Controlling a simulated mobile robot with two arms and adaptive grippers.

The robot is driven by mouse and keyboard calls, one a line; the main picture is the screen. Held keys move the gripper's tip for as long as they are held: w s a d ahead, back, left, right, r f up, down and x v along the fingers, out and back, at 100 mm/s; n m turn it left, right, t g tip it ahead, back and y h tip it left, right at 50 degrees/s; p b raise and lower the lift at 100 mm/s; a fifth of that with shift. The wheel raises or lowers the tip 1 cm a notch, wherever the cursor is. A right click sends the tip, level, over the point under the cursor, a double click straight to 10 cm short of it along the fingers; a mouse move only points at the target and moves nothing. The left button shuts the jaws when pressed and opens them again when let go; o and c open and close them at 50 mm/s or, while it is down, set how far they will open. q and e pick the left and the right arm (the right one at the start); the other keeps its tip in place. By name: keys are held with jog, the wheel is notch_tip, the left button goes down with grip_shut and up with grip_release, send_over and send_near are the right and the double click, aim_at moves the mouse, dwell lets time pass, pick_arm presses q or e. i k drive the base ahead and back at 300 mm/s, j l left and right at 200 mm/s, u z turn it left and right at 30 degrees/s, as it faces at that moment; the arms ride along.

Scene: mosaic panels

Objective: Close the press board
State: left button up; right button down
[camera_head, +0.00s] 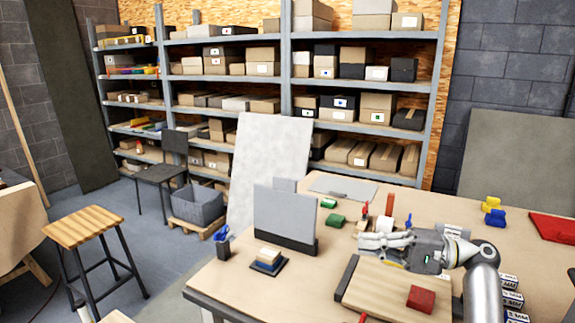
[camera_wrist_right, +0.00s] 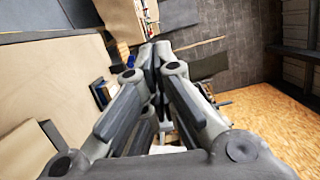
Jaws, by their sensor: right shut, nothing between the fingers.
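A grey upright panel (camera_head: 284,213) stands on the table with a dark strip along its foot. A flat wooden board (camera_head: 385,282) with a dark bar at its left end lies at the table's front. I cannot tell for sure which of these is the press board. My right gripper (camera_head: 363,241) is shut and empty, pointing left above the far edge of the wooden board, to the right of the panel and apart from it. Its closed fingers also show in the right wrist view (camera_wrist_right: 153,50). My left gripper is not in view.
A red block (camera_head: 421,299) is on the wooden board. Green rolls (camera_head: 336,221) and red-handled tools lie behind the gripper. A wooden stool (camera_head: 83,226) stands at left.

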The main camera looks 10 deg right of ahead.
aim_at(279, 210)
jog(key=i, duration=1.2)
